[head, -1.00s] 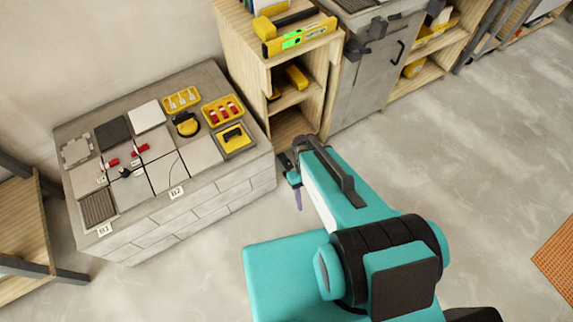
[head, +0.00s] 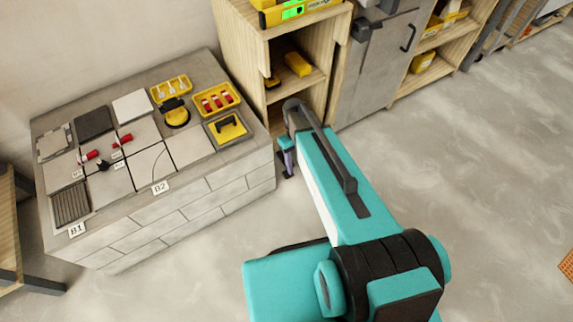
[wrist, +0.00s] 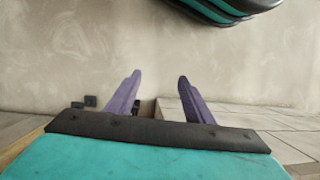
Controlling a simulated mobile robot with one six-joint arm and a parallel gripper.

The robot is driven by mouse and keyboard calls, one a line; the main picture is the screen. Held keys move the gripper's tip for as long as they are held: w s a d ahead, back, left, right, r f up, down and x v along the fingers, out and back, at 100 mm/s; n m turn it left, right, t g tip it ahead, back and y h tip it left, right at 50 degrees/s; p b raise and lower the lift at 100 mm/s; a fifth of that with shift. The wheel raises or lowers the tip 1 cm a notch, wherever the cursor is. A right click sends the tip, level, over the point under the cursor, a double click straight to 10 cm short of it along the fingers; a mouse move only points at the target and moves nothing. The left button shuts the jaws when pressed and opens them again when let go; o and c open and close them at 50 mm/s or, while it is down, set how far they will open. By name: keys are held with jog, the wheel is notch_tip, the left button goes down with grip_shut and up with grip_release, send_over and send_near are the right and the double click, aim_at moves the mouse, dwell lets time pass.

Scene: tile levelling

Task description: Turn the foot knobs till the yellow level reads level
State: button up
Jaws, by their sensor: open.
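The yellow level (head: 297,9) with a lit green window lies on top of the wooden shelf unit, cut by the top edge of the head view. Its reading is too small to tell. My gripper (head: 287,168) hangs beside the right end of the tiled block, partly hidden by my arm. In the wrist view my gripper (wrist: 160,77) shows two purple fingers spread apart with nothing between them. I cannot make out any foot knobs for certain.
The wooden shelf unit (head: 338,55) and a grey cabinet (head: 375,70) stand behind my arm. Open floor (head: 480,170) lies to the right.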

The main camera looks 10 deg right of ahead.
jog(key=w+f+t+b, duration=0.1)
jog(key=w+f+b, duration=0.3)
jog(key=w+b, duration=0.4)
jog(key=w+f+t+b, duration=0.2)
jog(key=w+f+b, duration=0.3)
jog(key=b, duration=1.2)
jog(key=w, duration=0.3)
jog(key=shift+w+f+b, duration=0.2)
jog(key=shift+w+b, duration=0.15)
jog(key=shift+d, duration=0.1)
notch_tip(320, 180, down, 14)
jog(key=b, duration=0.6)
jog(key=shift+d+r, duration=0.1)
jog(key=shift+c, duration=0.2)
jog(key=c, duration=1)
jog(key=shift+a, duration=0.35)
jog(key=shift+d, duration=0.15)
